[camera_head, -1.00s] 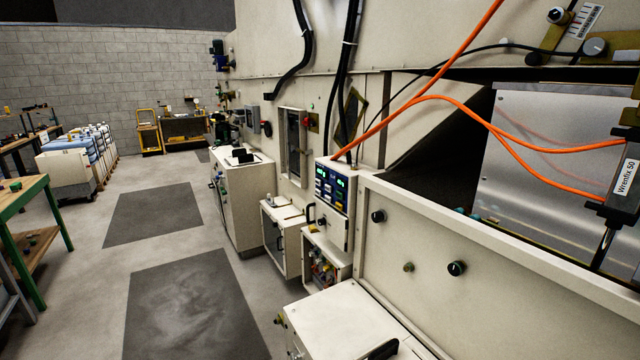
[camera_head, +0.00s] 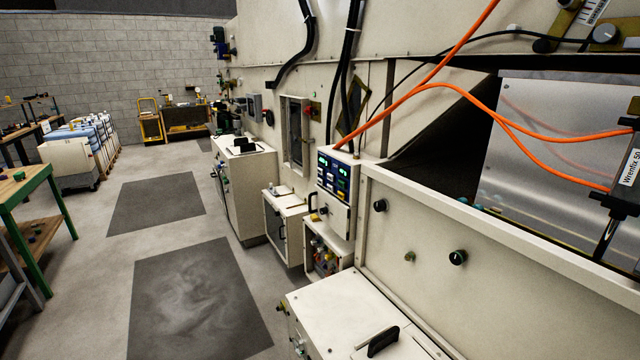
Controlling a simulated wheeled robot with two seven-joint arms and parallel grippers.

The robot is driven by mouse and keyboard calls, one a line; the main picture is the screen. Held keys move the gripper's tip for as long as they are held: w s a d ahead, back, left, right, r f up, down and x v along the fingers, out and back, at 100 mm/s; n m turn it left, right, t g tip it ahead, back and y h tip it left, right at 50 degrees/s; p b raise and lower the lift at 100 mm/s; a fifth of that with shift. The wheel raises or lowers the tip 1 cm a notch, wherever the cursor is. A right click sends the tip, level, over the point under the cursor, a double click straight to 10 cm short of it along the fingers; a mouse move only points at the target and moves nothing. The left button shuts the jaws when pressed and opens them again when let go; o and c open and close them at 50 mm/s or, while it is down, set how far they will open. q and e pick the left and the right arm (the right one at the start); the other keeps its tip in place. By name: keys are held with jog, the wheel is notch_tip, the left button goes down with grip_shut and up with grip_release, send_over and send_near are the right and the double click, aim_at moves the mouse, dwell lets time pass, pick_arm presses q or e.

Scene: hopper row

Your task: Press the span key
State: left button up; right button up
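A control box with a blue key panel (camera_head: 333,177) stands on the machine row near the middle of the head view. It has small green lit displays at the top and several small keys in white, yellow and dark colours below. The key labels are too small to read, so I cannot tell which one is the span key. Neither of my grippers is in view.
A white cabinet with a black handle (camera_head: 383,341) stands at the bottom, in front of the panel. Orange cables (camera_head: 417,95) run from the box to the right. Grey mats (camera_head: 197,303) lie on clear floor at left. A green-legged bench (camera_head: 42,183) stands at the far left.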

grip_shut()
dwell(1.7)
